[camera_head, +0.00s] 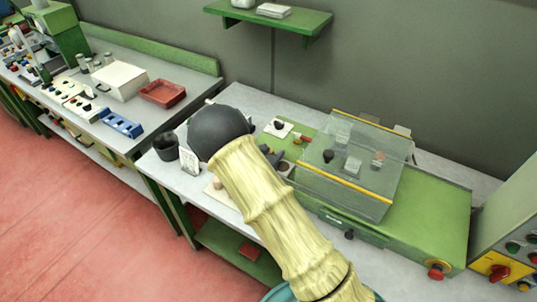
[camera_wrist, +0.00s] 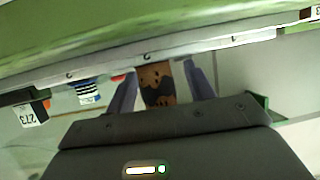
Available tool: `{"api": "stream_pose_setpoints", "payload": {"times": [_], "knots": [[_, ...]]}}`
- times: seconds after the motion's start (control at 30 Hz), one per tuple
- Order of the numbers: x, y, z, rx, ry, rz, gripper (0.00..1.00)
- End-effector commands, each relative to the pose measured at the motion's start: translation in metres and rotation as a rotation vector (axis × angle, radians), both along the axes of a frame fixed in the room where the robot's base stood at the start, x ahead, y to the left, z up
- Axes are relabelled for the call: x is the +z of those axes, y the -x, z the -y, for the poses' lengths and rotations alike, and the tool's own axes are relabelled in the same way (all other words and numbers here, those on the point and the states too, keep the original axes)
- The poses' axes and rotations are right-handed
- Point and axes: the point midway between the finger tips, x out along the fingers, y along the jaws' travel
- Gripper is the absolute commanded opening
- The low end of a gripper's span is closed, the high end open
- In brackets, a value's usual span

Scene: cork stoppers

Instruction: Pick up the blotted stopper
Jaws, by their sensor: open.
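In the wrist view, a tan cork stopper (camera_wrist: 151,77) with large dark blots on its side stands between the two blue-grey fingers of my gripper (camera_wrist: 162,72). The fingers are apart, with one on each side of the stopper. A gap shows on the right; I cannot tell whether the left finger touches it. In the head view my arm and its dark round end cover most of the gripper, and I cannot make out the blotted stopper there.
A clear cover with yellow edges (camera_head: 345,176) stands on the green bench unit (camera_head: 432,215), with small pieces inside. A dark cup (camera_head: 166,147) stands left of my arm. In the wrist view, a tag marked 273 (camera_wrist: 30,115) and a striped piece (camera_wrist: 88,93) are at left.

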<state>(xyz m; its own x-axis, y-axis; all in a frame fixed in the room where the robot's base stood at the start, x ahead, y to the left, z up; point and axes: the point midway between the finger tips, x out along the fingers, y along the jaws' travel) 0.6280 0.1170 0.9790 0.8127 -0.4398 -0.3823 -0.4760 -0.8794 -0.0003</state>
Motion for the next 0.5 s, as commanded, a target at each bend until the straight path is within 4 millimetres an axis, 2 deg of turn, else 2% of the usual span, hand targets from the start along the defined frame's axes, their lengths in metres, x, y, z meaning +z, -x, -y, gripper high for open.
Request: {"api": "stream_pose_setpoints", "payload": {"times": [0.33,0.5], "knots": [[0.0001,0.0002,-0.0001,0.0,0.0,0.0,0.51],[0.0002,0.0003,-0.0002,0.0,0.0,0.0,0.18]]}}
